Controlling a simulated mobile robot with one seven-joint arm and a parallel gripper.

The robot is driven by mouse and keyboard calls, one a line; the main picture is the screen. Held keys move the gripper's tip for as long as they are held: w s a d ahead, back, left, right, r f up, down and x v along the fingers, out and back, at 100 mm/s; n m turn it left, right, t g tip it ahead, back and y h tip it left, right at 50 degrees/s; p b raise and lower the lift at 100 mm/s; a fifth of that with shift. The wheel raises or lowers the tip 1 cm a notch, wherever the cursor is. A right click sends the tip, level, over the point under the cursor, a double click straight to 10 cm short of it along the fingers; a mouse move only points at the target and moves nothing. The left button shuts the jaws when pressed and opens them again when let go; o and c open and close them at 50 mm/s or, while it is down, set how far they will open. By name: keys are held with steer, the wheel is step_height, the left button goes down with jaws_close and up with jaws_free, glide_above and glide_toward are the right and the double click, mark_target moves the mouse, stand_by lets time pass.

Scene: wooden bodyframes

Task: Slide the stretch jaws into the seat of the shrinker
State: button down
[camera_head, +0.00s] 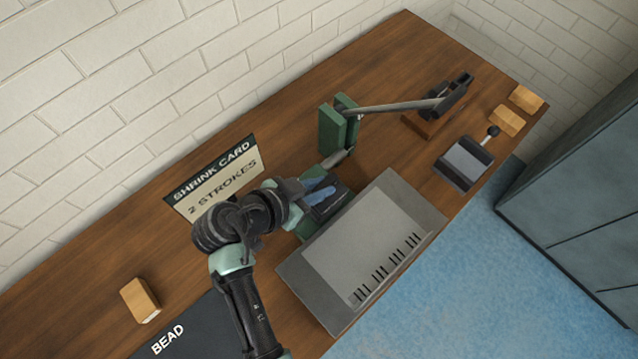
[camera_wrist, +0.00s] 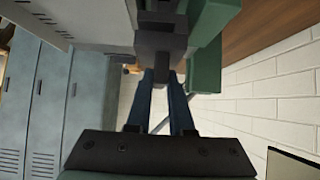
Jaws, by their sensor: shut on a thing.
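The shrinker (camera_head: 331,132) is a green upright machine with a long grey lever, standing on the bench in the head view. Its green body also shows at the right of the wrist view (camera_wrist: 207,62). My gripper (camera_head: 322,192) is low at the front of the shrinker. In the wrist view its two blue fingers (camera_wrist: 162,82) are shut on a dark block, which I take for the stretch jaws (camera_wrist: 161,45). The block appears right beside the green body. The seat is hidden, so I cannot tell whether the jaws are in it.
A grey tray-like panel (camera_head: 290,270) with dark slots lies close on the right. Behind stands the shrink card (camera_head: 215,178). A dark tool on a wooden base (camera_head: 425,124), a grey block (camera_head: 463,165) with a knob, and wooden blocks (camera_head: 506,120) sit farther right. A bead mat (camera_head: 190,335) lies in front.

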steer(key=shift+w+f+b, duration=0.1)
steer(key=shift+f+b, duration=1.55)
steer(key=c, duration=0.7)
jaws_free()
steer(key=shift+s+f, duration=0.2)
steer(key=shift+f, duration=0.05)
steer(key=shift+s+a+r, duration=0.2)
steer(key=shift+a+r, duration=0.1)
steer(key=shift+r, duration=0.05)
steer(key=b+v, duration=0.1)
steer(key=v, duration=1.1)
steer(key=shift+r+b, duration=0.2)
steer(key=shift+b, duration=0.1)
